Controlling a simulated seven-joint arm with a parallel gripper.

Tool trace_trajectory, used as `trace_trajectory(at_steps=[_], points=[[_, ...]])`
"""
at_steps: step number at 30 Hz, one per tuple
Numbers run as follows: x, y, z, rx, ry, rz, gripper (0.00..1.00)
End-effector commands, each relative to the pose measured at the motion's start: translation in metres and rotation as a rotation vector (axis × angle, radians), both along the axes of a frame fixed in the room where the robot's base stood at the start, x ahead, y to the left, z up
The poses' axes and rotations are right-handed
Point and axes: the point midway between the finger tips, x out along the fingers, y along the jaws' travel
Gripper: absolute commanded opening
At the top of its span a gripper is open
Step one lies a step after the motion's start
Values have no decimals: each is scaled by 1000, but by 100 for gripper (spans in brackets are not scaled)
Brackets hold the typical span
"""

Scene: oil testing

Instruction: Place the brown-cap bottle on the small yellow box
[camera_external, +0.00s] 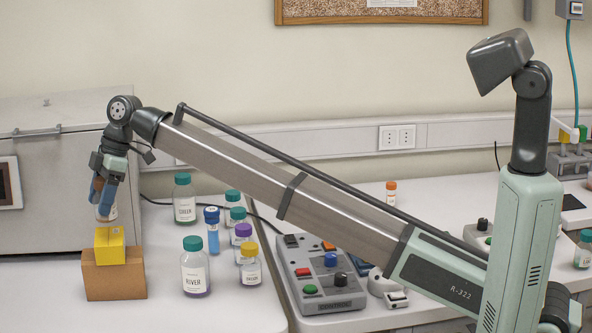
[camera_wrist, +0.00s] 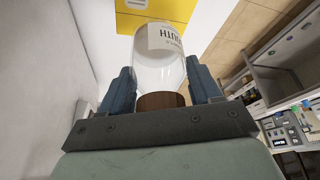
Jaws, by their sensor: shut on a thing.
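The brown-cap bottle (camera_wrist: 158,68) is clear glass with a white label, and its brown cap (camera_wrist: 160,100) sits between my fingers in the wrist view. My gripper (camera_external: 102,195) points down and is shut on the bottle at the cap end. In the external view only part of the bottle (camera_external: 113,212) shows beside the blue fingers, just above the small yellow box (camera_external: 110,246). The yellow box rests on a brown box (camera_external: 114,280). Its yellow face also shows in the wrist view (camera_wrist: 135,22), beyond the bottle's base. I cannot tell whether bottle and box touch.
Several capped bottles stand right of the boxes, the nearest a teal-cap one (camera_external: 195,270) and a yellow-cap one (camera_external: 250,268). A blue tube (camera_external: 212,230) stands among them. A grey control box (camera_external: 320,275) is further right. A large grey cabinet (camera_external: 50,150) stands behind the gripper.

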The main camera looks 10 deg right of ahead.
Motion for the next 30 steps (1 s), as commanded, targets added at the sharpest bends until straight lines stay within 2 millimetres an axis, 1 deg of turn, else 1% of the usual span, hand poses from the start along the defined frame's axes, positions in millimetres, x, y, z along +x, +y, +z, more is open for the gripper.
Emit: trace_trajectory(at_steps=[10, 22, 23, 30], points=[[0, 0, -35, 0, 0, 0, 27], [0, 0, -39, 0, 0, 0, 27], [0, 0, -40, 0, 0, 0, 64], [0, 0, -39, 0, 0, 0, 87]])
